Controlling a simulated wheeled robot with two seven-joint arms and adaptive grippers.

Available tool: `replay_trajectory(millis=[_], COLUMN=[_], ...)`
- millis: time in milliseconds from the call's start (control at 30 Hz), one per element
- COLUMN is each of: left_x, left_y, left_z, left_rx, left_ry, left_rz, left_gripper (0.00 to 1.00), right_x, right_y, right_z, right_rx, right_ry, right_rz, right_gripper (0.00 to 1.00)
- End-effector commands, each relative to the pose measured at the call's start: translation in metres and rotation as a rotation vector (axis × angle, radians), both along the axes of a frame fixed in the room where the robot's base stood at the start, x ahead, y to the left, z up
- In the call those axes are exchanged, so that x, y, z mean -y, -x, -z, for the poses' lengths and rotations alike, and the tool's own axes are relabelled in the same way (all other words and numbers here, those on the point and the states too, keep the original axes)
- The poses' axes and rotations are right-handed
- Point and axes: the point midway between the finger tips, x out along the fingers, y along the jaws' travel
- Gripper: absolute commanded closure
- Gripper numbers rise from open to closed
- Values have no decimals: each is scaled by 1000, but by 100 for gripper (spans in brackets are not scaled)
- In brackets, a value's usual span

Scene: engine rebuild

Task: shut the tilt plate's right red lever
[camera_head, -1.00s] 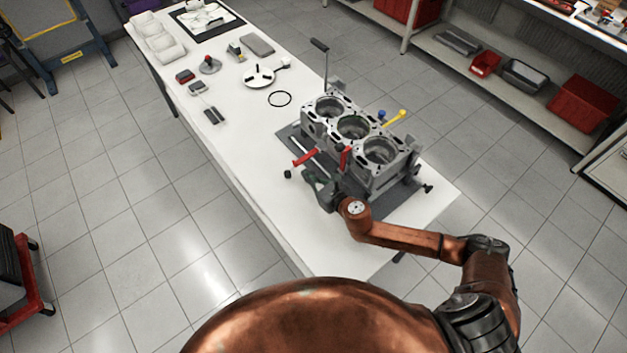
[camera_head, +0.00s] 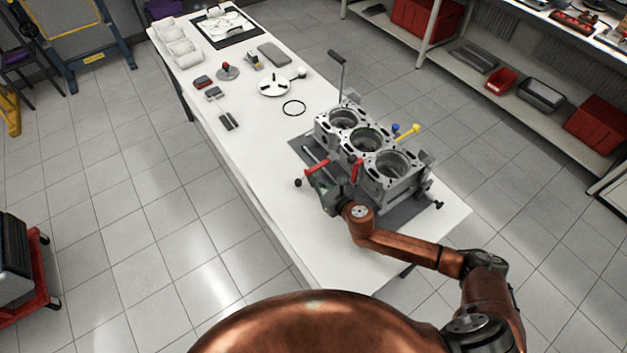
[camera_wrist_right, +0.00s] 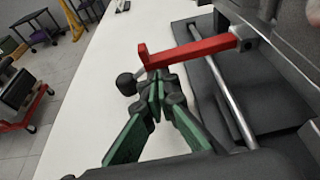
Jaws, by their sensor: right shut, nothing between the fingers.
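The engine block (camera_head: 382,146) stands on the dark tilt plate (camera_head: 405,214) on the white table. Two red levers show in the head view. The left one (camera_head: 317,167) sticks out sideways over the table; the right one (camera_head: 356,169) stands steeply against the block's near side. My right gripper (camera_head: 329,190) is shut and empty just below the sticking-out lever. In the right wrist view this lever (camera_wrist_right: 195,49) has a bent free end just above my fingertips (camera_wrist_right: 156,88); I cannot tell if they touch. My left gripper is not in view.
A black knob (camera_head: 298,183) sits beside the sticking-out lever. A yellow-handled part (camera_head: 407,132) and a tall black-topped handle (camera_head: 340,75) rise behind the block. The near left tabletop is clear.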

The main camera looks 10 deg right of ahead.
Motion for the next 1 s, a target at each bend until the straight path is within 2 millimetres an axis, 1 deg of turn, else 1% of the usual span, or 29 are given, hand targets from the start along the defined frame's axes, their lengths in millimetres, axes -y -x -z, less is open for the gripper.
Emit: replay_trajectory(millis=[167, 567, 800, 1000], left_x=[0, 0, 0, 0], left_y=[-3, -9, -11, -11], left_z=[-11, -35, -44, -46], left_rx=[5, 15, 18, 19], left_ry=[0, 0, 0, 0], left_rz=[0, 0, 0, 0], left_gripper=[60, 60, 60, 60], right_x=[-1, 1, 2, 3], right_y=[0, -1, -2, -2], right_z=[-12, -39, -47, -48], right_rx=[-25, -123, -122, -122], right_ry=[-69, -311, -307, -306], right_rz=[-1, 1, 1, -1], right_gripper=[100, 100, 100, 100])
